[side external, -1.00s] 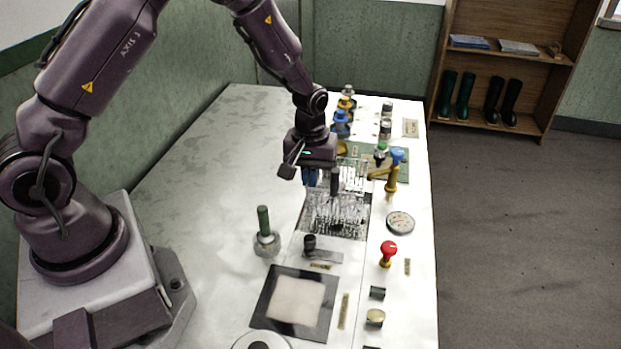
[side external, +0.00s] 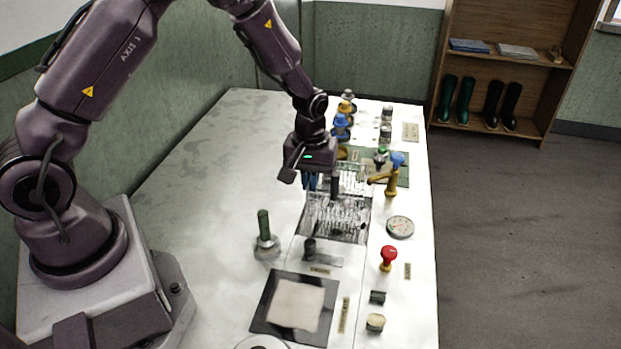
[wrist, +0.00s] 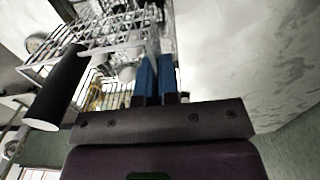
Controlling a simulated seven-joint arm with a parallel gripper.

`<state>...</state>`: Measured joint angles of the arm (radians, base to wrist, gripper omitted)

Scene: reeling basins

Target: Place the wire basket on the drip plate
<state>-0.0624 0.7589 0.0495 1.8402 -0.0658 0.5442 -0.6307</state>
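The wire basket (side external: 352,180) is a pale metal grid over the far part of the shiny basin area. In the wrist view the basket (wrist: 110,38) fills the upper left, with a few pale rounded things inside. A black upright handle (side external: 334,186) stands beside my gripper; it shows large at left in the wrist view (wrist: 60,82). My gripper (side external: 310,182) points down at the basket's left side. Its blue fingers (wrist: 156,72) are close together at the basket's near wall and appear shut on it; the contact is partly hidden. A dark flat plate with a pale centre (side external: 296,304), possibly the drip plate, lies in front.
A yellow tap with blue top (side external: 393,178), a round gauge (side external: 400,227) and a red knob (side external: 388,258) line the right. The bench's left side is clear.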

